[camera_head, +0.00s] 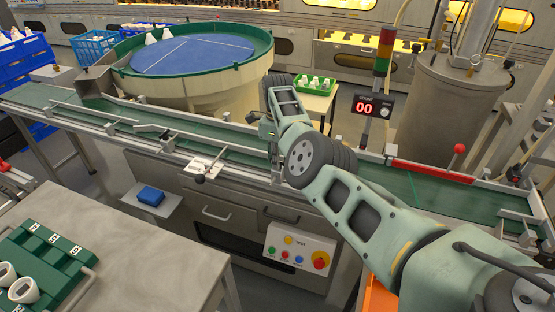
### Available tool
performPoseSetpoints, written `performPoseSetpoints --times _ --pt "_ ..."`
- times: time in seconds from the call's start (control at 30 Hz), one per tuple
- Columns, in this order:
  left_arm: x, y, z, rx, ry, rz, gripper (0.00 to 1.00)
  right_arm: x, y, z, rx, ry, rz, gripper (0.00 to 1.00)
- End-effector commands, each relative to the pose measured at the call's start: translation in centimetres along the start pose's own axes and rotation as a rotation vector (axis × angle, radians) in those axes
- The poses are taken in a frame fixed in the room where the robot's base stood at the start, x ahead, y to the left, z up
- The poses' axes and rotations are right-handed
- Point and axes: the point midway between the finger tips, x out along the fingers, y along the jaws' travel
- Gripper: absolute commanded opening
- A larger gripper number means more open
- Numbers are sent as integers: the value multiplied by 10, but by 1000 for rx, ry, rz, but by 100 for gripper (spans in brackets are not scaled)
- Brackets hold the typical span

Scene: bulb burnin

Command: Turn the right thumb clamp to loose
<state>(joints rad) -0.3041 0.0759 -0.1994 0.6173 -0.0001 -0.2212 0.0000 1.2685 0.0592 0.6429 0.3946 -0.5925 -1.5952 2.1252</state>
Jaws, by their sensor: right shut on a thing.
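My right arm comes in from the lower right and reaches over the conveyor (405,187). My right gripper (268,132) is at the near guide rail, pointing down, mostly hidden behind my own arm links. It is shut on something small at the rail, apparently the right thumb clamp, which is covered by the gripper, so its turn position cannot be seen. A small dark clamp (165,136) sits on the rail further left. My left gripper is not in view.
A red-ball lever (459,149) stands at right. A button panel (298,250) is below. The counter (372,106) reads 00. A green feeder bowl (198,58) stands behind.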

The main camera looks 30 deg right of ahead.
Motion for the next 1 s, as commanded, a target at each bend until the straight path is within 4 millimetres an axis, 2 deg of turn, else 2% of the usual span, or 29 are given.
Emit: performPoseSetpoints --times 0.47,1.0 --pt "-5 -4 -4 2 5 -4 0 -2 0 0 -79 0 -1 0" --pt "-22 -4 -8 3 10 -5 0 -2 -1 -1 -538 0 -1 0"
